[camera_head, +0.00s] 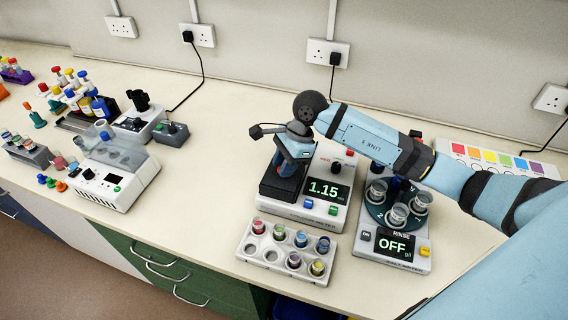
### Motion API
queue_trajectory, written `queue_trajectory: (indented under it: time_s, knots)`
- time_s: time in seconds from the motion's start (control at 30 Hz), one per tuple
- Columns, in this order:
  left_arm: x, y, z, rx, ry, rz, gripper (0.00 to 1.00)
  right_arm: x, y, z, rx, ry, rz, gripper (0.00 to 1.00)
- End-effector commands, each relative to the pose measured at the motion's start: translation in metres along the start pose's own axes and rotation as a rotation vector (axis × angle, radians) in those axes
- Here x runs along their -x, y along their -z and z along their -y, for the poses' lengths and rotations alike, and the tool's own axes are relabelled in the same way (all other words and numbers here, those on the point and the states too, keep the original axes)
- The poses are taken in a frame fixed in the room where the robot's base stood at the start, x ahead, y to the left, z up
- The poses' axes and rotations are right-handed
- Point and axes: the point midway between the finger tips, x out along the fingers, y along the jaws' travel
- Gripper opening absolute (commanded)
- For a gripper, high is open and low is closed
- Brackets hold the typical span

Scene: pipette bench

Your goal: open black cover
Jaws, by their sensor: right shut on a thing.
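The black cover (279,188) is on the left part of a white meter (303,208) whose screen reads 1.15. My right gripper (289,167) comes down over it from above and is shut on the cover. The fingers and wrist hide the cover's rear part, so how far it is lifted cannot be told. My left gripper is out of view.
A white rack (243,249) with several coloured vials stands in front of the meter. A second meter (402,263) reading OFF, with clear cups on a turntable, is to the right. A clear-lidded device (122,199) stands to the left. Bare bench (200,185) lies between.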

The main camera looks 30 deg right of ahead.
Motion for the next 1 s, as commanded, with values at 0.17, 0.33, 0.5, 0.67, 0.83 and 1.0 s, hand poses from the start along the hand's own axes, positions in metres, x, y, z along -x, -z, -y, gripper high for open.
queue_trajectory:
  time_s: [0.17, 0.33, 0.5, 0.67, 0.83, 1.0]
  knots:
    - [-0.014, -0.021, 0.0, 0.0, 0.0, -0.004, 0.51, 0.002, 0.023, 0.022, -0.001, 0.006, -0.004, 0.0]
    - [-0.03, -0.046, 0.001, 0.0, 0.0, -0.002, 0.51, 0.014, 0.051, 0.053, -0.002, 0.007, -0.003, 0.0]
    - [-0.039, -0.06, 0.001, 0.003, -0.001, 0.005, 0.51, 0.025, 0.07, 0.075, -0.001, 0.004, -0.001, 0.0]
    - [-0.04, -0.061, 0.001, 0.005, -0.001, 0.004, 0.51, 0.031, 0.074, 0.081, 0.0, 0.002, 0.0, 0.0]
    - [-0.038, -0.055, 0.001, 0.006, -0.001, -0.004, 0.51, 0.031, 0.074, 0.08, 0.001, 0.001, 0.0, 0.0]
    - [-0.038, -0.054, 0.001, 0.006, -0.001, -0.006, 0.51, 0.031, 0.074, 0.08, 0.001, 0.0, 0.001, 0.45]
